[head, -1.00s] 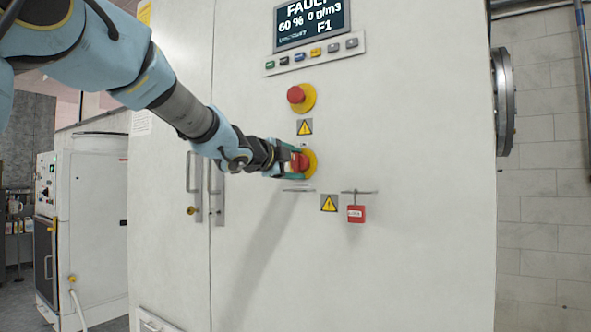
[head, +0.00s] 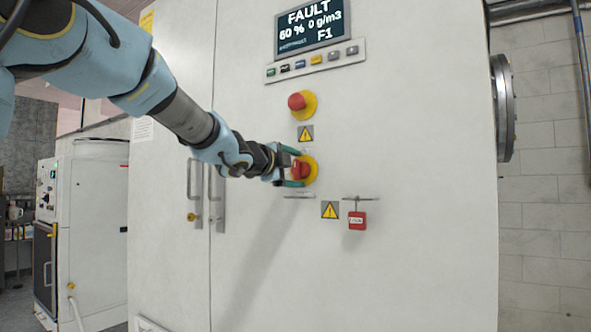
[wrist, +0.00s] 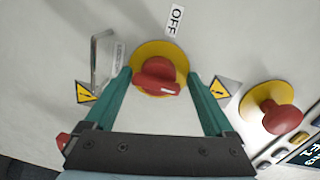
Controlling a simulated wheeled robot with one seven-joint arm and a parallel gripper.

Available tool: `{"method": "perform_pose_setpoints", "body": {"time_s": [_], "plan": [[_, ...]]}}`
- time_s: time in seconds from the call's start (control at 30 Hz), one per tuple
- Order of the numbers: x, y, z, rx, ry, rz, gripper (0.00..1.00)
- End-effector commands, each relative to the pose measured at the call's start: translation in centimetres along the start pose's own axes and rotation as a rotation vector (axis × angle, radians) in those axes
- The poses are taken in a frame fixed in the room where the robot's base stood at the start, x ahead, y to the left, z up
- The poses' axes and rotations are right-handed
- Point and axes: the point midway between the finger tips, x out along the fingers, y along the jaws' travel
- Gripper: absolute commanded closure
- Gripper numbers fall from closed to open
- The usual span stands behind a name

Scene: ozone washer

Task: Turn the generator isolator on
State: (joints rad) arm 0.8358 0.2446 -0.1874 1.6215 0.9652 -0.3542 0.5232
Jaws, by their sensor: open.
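The generator isolator appears to be the red rotary knob on a round yellow plate (head: 309,173) on the white cabinet front. In the wrist view the red knob (wrist: 157,76) has a white mark at its right end, facing the red mushroom button's side. An OFF label (wrist: 175,20) sits above the plate there, so the mark does not face it. My gripper (wrist: 158,82) is open, with its green fingers on either side of the knob. A gap shows between fingers and knob in the wrist view. In the head view my gripper (head: 293,168) reaches the knob from the left.
A red mushroom button (head: 297,101) on yellow is above the knob. A display (head: 310,30) reads FAULT, with a button row (head: 315,61) below. A warning sign (head: 330,210) and a red padlock tag (head: 357,220) are lower right. Door handles (head: 195,185) are left.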

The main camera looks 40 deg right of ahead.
Motion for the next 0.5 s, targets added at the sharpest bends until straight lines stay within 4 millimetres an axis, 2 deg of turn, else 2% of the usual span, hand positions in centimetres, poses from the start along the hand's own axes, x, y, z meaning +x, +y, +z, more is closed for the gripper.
{"method": "perform_pose_setpoints", "body": {"time_s": [0.17,0.5], "plan": [[-1.8,0.0,0.0,0.001,-0.001,-0.001,0.12],[-8.4,-0.1,0.1,0.002,-0.002,-0.003,0.12]]}}
